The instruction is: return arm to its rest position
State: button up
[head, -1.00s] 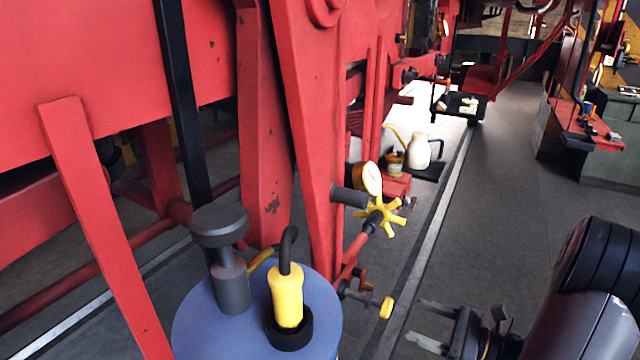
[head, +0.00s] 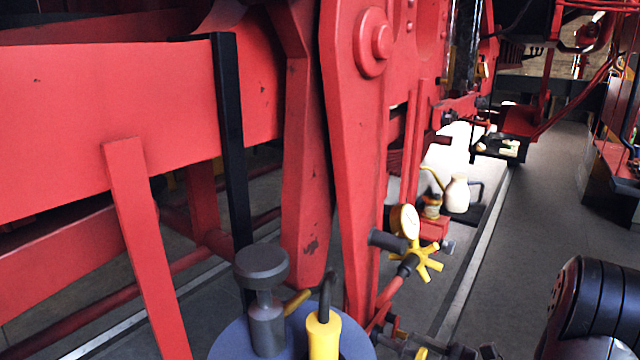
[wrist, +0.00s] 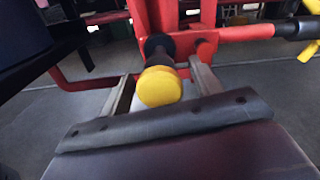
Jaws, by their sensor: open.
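My gripper (wrist: 160,70) is open, with one grey finger on each side of a yellow round knob (wrist: 160,86) on a dark stem in the wrist view. The fingers stand apart; I cannot tell whether either touches the knob. In the head view the yellow knob (head: 421,353) is at the bottom edge, and my gripper beside it is largely cut off. My dark arm is at the lower right.
A yellow star-shaped handwheel (head: 426,262) and a round gauge (head: 405,221) stand above the knob. A blue-grey drum (head: 232,342) with a yellow-handled fitting (head: 323,336) is at the lower left. Red locomotive frame (head: 110,75) fills the left. Grey floor (head: 545,200) is open at right.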

aim_at(404, 350)
jog(key=shift+d, duration=0.1)
jog(key=v, duration=1.2)
jog(key=x, duration=1.6)
jog(key=shift+r, duration=0.1)
